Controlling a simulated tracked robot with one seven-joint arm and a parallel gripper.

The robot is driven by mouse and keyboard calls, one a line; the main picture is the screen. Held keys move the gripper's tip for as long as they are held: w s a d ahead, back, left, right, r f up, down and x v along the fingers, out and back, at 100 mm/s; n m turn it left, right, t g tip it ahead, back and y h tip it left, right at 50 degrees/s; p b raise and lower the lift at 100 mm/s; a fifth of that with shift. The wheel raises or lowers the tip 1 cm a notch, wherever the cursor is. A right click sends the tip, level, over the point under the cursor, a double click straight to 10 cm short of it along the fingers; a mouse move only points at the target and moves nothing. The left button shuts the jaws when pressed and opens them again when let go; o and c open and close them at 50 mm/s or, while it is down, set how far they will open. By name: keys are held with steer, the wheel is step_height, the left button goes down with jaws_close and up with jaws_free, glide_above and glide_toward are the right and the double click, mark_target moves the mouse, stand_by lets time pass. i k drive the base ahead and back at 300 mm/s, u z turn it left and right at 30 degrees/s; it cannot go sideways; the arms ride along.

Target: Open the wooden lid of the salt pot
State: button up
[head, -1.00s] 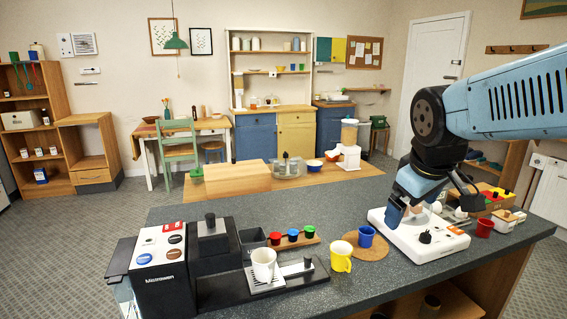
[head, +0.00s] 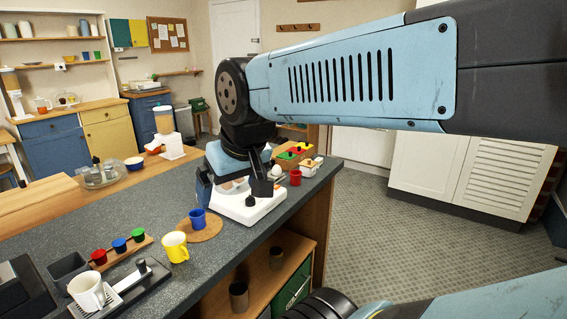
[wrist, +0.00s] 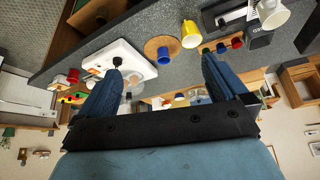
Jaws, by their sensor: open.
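A small white container with a tan, wood-coloured top (head: 308,166) stands at the far right end of the dark counter in the head view. It may be the salt pot, but it is too small to tell its lid clearly. My gripper (head: 233,186) hangs over the white appliance with a black knob (head: 250,206), to the left of that container and apart from it. In the wrist view the two blue fingers of my gripper (wrist: 160,82) are spread wide with nothing between them. I cannot make out the salt pot in the wrist view.
A red cup (head: 295,177) and a wooden tray of coloured items (head: 290,152) stand near the container. A blue cup (head: 198,217) on a cork mat and a yellow mug (head: 175,246) are nearer. The counter's right edge drops to open shelves (head: 262,278).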

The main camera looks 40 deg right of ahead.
mark_target(308, 163)
steer(key=z, duration=1.4)
steer(key=i, duration=0.1)
steer(key=u, duration=2.95)
steer(key=k, duration=1.25)
steer(key=z, duration=1.55)
steer(key=i, duration=0.6)
steer(key=z, duration=0.15)
